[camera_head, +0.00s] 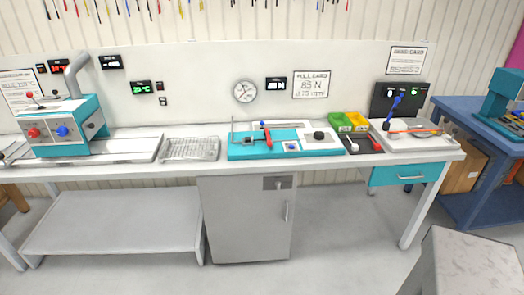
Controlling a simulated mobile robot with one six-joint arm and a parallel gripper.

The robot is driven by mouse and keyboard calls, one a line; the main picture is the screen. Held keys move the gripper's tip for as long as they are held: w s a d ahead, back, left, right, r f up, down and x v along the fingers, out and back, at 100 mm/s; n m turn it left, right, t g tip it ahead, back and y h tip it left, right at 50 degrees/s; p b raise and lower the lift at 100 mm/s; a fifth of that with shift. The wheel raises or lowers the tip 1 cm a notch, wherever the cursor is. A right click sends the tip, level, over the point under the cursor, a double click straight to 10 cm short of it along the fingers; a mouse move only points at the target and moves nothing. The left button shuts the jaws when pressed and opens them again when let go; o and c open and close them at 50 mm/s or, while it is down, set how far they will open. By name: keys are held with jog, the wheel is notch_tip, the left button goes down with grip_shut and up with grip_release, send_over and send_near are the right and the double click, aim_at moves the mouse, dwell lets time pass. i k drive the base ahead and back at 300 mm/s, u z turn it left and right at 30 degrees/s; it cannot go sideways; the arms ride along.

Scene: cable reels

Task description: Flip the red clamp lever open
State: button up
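A red lever (268,136) stands on a teal-based fixture (240,154) at the middle of the long bench. It looks close to upright, leaning slightly, beside a small dark block (247,140). It is too small to tell whether the clamp is open or shut. The fixture also carries a black knob (319,136) and a blue button (291,147). My gripper is not in view.
The bench (330,160) runs across the view above a grey cabinet (240,215). A wire rack (190,149) lies left of the fixture, green and yellow bins (348,122) right of it. A teal machine (70,125) stands far left. A grey block (465,265) fills the lower right.

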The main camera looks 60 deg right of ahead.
aim_at(270, 143)
jog(key=z, duration=0.1)
jog(key=i, duration=0.4)
jog(key=z, duration=1.45)
jog(key=i, duration=0.4)
jog(key=u, duration=0.25)
